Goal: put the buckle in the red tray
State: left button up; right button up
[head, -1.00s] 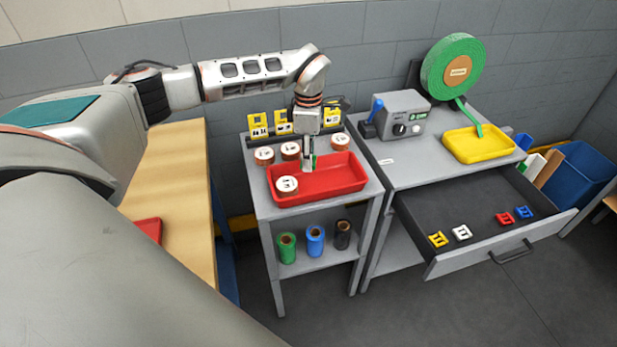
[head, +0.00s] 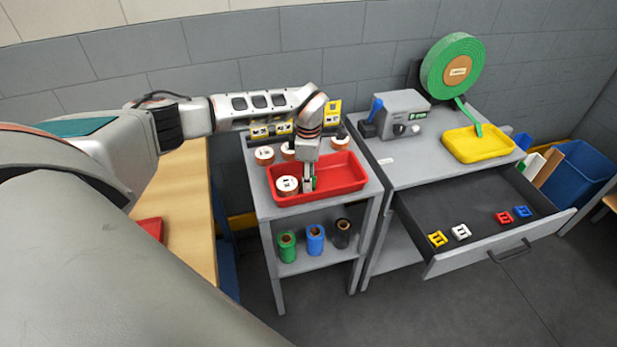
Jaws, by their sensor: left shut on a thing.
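My left gripper (head: 308,186) reaches down into the red tray (head: 346,183) on the small grey cart. It is shut on a small green thing (head: 314,183), which looks like a green buckle and is mostly hidden by the fingers. The gripper is low in the tray; I cannot tell whether the green thing touches the tray floor. A round roll with a white top (head: 287,186) lies in the tray just left of the fingers. My right gripper is not in view.
Several buckles, including a yellow one (head: 437,239) and a white one (head: 461,231), lie in the open drawer (head: 430,205). More rolls (head: 264,154) stand behind the red tray. A yellow tray (head: 470,148) sits right on the bench. The tray's right part is clear.

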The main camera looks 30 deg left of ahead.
pick_arm(q)
jog(key=shift+f, duration=0.15)
jog(key=o, duration=0.9)
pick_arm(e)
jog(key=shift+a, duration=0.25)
pick_arm(q)
jog(key=shift+r, duration=0.2)
notch_tip(320, 180, up, 12)
jog(key=shift+f+b, duration=0.1)
jog(key=shift+b, duration=0.5)
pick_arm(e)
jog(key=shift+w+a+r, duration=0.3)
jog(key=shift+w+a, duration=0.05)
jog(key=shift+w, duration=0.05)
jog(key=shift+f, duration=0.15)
